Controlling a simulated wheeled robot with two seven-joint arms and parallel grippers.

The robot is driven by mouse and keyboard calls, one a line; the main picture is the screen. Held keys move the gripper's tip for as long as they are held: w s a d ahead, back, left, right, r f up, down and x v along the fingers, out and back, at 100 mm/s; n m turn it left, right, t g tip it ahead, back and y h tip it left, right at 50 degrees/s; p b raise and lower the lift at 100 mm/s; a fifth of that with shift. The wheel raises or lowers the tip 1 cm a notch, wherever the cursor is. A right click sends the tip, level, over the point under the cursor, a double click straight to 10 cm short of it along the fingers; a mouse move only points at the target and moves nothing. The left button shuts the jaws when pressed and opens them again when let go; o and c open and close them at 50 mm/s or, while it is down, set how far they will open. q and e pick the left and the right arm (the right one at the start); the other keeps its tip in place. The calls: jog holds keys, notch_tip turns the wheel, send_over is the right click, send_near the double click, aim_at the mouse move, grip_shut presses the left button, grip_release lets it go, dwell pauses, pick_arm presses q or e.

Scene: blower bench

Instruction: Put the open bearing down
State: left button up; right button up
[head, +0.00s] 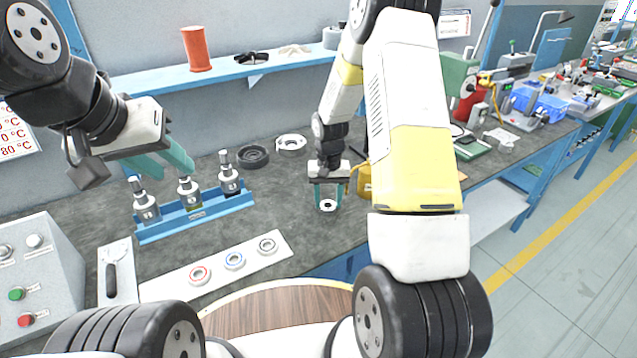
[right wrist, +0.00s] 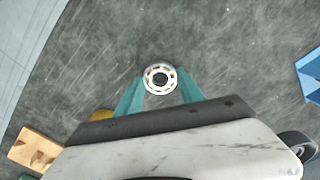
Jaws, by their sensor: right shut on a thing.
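The open bearing (right wrist: 148,81), a pale ring with its inner parts showing around a dark bore, sits between the teal fingertips of my right gripper (right wrist: 160,88) in the right wrist view. In the head view my right gripper (head: 329,192) points down at the bench with the bearing (head: 327,209) at its tips. I cannot tell whether the bearing touches the bench top. My left gripper (head: 172,168) has its teal fingers apart and empty, above and behind the blue bottle rack (head: 200,226).
A white strip (head: 216,270) carries bearings with red, blue and dark rings. A black round part (head: 253,155) and a white ring (head: 291,142) lie behind. A yellow object (head: 365,180) stands just right of my right gripper. Grey bench between strip and right gripper is clear.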

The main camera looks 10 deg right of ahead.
jog(key=shift+f, duration=0.1)
jog(key=o, duration=1.3)
jog(key=shift+o, duration=0.2)
notch_tip(320, 180, up, 12)
jog(key=s+r+n+t+y, duration=0.1)
jog(key=s+r+t, duration=0.1)
jog(key=s+r, duration=0.45)
jog(key=s+r+t, duration=0.1)
jog(key=s+r, duration=0.3)
jog(key=r, duration=0.5)
jog(key=s+a+r+t, duration=0.1)
jog(key=s+r, duration=0.2)
jog(key=s, duration=0.4)
jog(key=s+a+r+n+t+y, duration=0.1)
jog(key=s+r+t, duration=0.1)
jog(key=s, duration=0.4)
jog(key=shift+s+r+n, duration=0.3)
jog(key=shift+s+r, duration=0.1)
jog(key=shift+r, duration=0.1)
jog(key=shift+a, duration=0.1)
jog(key=shift+c, duration=0.5)
